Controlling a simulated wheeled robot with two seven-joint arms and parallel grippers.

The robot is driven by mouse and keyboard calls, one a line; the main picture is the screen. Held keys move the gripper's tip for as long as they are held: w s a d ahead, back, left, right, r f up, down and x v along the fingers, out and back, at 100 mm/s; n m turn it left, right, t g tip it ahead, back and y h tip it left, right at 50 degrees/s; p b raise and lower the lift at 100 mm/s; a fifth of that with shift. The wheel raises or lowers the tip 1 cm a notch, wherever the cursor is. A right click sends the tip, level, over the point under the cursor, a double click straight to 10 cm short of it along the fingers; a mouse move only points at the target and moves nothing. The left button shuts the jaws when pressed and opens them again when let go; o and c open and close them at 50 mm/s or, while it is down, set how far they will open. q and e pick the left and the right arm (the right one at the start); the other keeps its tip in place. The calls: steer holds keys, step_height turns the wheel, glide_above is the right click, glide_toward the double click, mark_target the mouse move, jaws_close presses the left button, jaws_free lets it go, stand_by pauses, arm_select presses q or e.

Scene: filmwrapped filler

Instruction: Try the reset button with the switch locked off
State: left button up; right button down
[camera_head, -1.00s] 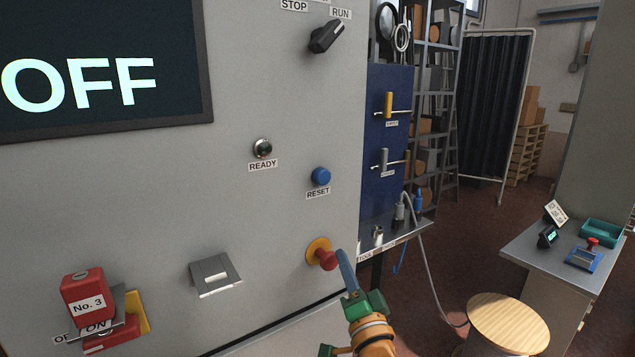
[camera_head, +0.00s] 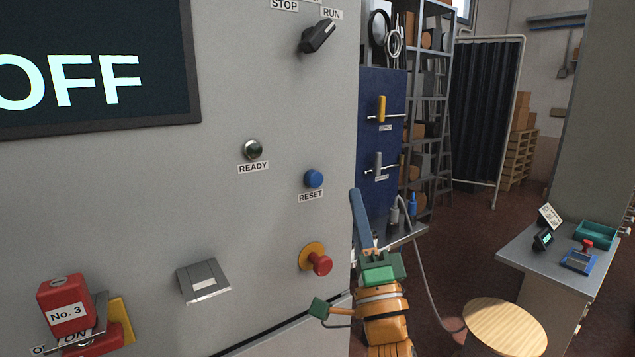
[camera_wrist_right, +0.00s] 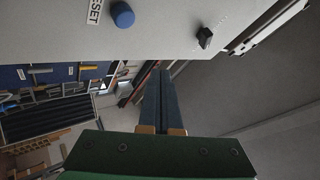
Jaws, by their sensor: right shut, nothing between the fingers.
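The blue reset button (camera_head: 314,179) sits on the grey cabinet front above its RESET label. It also shows in the right wrist view (camera_wrist_right: 123,15). The switch at lower left carries a red padlock (camera_head: 66,304) marked No. 3, over a plate reading ON. The big display (camera_head: 90,65) reads OFF. The READY lamp (camera_head: 253,149) looks dark. My right gripper (camera_head: 357,200) is shut and empty, just right of and below the reset button, apart from it. In the right wrist view its fingers (camera_wrist_right: 160,82) lie together. My left gripper is out of view.
A red emergency-stop knob (camera_head: 319,263) on a yellow ring sticks out below the button. A black STOP/RUN selector (camera_head: 318,37) is above. A wooden stool (camera_head: 505,326) and a grey side bench (camera_head: 545,262) stand at right. A small grey-lidded fitting (camera_head: 203,281) is left of the knob.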

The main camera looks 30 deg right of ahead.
mark_target(318, 175)
steer(key=w+b, duration=0.2)
steer(key=w, duration=0.5)
steer(key=shift+w+a+y+b, duration=0.3)
steer(key=shift+w+a+b, duration=0.05)
steer(key=shift+w, duration=0.05)
stand_by(1.6)
steer(key=shift+w, duration=0.4)
steer(key=shift+w+b, duration=0.8)
steer(key=shift+b, duration=0.05)
stand_by(0.9)
steer(key=shift+s+a+p, duration=0.1)
steer(key=shift+s+p, duration=0.55)
steer(key=shift+s, duration=0.45)
